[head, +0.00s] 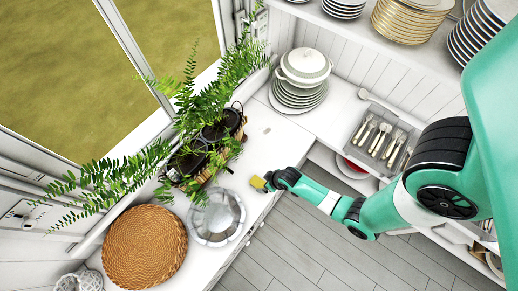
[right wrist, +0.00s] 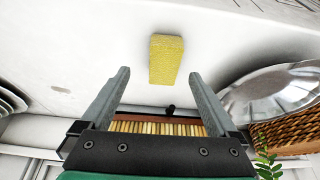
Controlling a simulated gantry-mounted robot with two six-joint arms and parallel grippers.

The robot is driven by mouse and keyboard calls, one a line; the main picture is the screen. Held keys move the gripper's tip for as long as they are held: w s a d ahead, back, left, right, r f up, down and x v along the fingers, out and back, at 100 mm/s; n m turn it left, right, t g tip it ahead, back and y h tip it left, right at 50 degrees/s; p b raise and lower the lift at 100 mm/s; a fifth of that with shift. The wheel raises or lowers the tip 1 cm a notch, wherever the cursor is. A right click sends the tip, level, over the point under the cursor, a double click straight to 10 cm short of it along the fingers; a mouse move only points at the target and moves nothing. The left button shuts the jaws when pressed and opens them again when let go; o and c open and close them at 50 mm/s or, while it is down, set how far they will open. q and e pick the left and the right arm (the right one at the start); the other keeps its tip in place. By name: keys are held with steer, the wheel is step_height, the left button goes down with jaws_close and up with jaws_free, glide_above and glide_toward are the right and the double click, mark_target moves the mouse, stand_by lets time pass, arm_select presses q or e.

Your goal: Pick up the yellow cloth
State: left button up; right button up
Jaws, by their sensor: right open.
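The yellow cloth (head: 258,183) is a small, flat yellow block on the white counter near its front edge. In the right wrist view the cloth (right wrist: 166,58) lies ahead of my fingertips, lined up with the gap between them. My right gripper (head: 266,182) reaches in from the right, right by the cloth and partly covering it in the head view. In the right wrist view the right gripper (right wrist: 159,76) is open, with nothing between its fingers. My left gripper is not in view.
A silver dish (head: 216,216) and a round woven mat (head: 144,247) lie to the left on the counter (head: 262,150). Potted ferns (head: 190,160) stand behind. Stacked plates (head: 299,94) with a lidded tureen (head: 305,66) and a cutlery tray (head: 360,150) are farther off.

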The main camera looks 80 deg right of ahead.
mark_target(260, 184)
steer(key=shift+w+f, duration=0.15)
steer(key=shift+f, duration=0.05)
steer(key=b+x, duration=0.2)
steer(key=x, duration=0.3)
steer(key=shift+w+a, duration=0.2)
jaws_close()
steer(key=shift+r+p, duration=0.3)
steer(key=shift+r, duration=0.25)
steer(key=r+p, duration=0.1)
steer(key=r, duration=0.2)
steer(key=shift+s+p, duration=0.2)
steer(key=shift+p, duration=0.15)
steer(key=s+a+r+p, duration=0.1)
steer(key=s+r+p, duration=0.1)
steer(key=s+r, duration=0.2)
steer(key=s+a+r+p, duration=0.1)
steer(key=s+r+p, duration=0.1)
steer(key=s+r, duration=0.3)
steer(key=s, duration=0.4)
steer(key=shift+s+a, duration=0.2)
